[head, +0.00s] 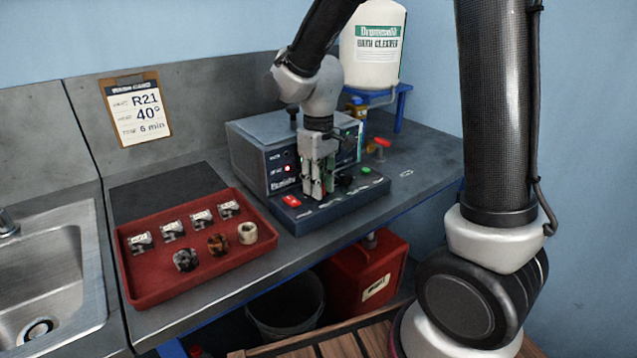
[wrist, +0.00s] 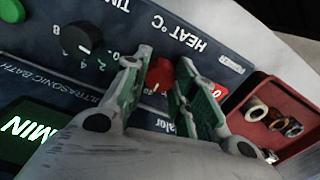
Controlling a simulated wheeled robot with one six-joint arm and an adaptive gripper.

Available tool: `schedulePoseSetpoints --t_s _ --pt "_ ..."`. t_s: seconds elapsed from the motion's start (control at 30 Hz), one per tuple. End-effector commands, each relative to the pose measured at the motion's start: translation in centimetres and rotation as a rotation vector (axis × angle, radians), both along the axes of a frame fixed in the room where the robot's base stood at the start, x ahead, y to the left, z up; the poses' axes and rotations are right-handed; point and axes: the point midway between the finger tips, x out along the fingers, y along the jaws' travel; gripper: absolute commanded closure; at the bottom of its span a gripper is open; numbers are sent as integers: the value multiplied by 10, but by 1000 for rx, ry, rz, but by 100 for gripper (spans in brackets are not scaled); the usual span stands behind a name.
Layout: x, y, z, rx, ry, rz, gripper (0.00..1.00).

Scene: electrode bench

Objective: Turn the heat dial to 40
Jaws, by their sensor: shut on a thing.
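The red heat dial (wrist: 158,73) is on the dark control panel (wrist: 110,22) below the upside-down "HEAT °C" lettering in the wrist view. My gripper (wrist: 163,68) has one green-padded finger on each side of the dial and is shut on it. The fingers hide much of the dial's scale, and I cannot read its setting. In the head view my gripper (head: 317,192) points down at the front panel of the grey ultrasonic bath (head: 256,160). A wash card (head: 137,108) on the wall reads R21, 40° and 6 min.
A black time dial (wrist: 84,38) is left of the fingers, and a red switch (head: 292,200) is close by. A green button (head: 366,170) is at the panel's right. A red tray (head: 140,288) with several small parts lies left. A white cleaner jug (head: 372,60) stands behind.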

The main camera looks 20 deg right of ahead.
Motion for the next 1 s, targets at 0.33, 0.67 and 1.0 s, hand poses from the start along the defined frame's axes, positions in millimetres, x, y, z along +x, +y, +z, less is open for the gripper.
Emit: schedulePoseSetpoints --t_s 0.33,0.67,1.0 --pt "1 0 1 1 -3 1 55" --pt "0 0 1 0 -1 1 50" --pt "1 0 54 2 -7 1 50"
